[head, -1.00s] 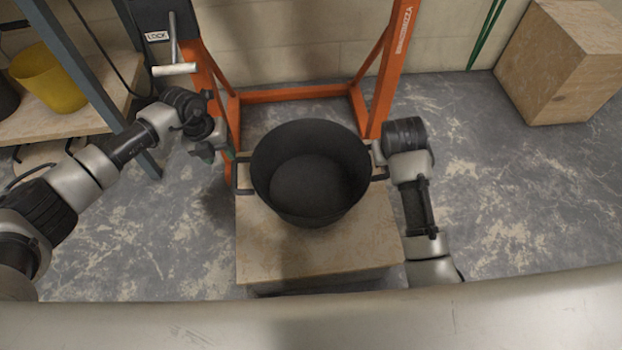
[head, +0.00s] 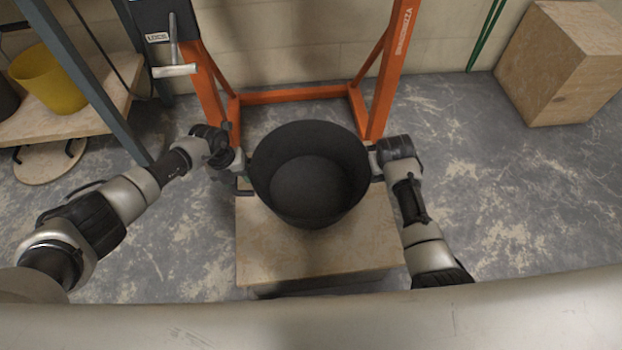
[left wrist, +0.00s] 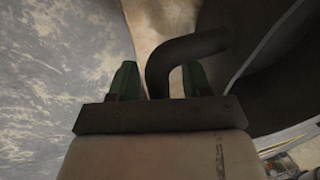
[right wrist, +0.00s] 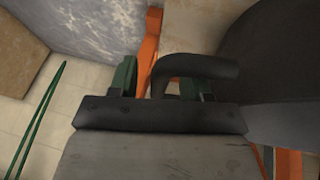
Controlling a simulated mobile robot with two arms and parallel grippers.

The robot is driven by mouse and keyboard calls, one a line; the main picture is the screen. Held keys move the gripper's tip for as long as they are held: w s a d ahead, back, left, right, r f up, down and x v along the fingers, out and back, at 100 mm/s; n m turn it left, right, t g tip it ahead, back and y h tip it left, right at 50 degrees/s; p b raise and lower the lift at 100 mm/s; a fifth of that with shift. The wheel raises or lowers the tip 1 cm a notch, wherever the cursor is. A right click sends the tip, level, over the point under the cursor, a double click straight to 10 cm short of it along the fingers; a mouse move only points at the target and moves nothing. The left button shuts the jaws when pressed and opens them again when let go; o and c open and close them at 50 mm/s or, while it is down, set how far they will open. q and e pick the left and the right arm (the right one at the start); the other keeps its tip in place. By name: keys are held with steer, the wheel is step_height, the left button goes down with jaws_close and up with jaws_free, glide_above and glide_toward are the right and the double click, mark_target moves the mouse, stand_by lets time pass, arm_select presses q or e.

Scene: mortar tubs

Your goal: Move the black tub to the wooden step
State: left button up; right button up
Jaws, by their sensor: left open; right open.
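The black tub (head: 312,180) is upright and empty, over the far part of a low block with a pale wooden top (head: 315,255). Its underside contact is hidden. A larger wooden block (head: 565,65) stands on the floor at the back right; I cannot tell which is the wooden step. My left gripper (head: 238,165) is at the tub's left handle; in the left wrist view the handle (left wrist: 180,55) lies between its open fingers. My right gripper (head: 374,160) is at the right side; in the right wrist view that handle (right wrist: 195,67) lies between its open fingers.
An orange frame (head: 295,94) stands close behind the tub, against the wall. A shelf (head: 60,128) with a yellow tub (head: 48,78) is at the left. The grey floor (head: 490,200) is clear at the right.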

arm_select(q)
jaws_close()
arm_select(e)
jaws_close()
arm_select(q)
steer(key=shift+r, duration=0.2)
arm_select(e)
steer(key=shift+r, duration=0.15)
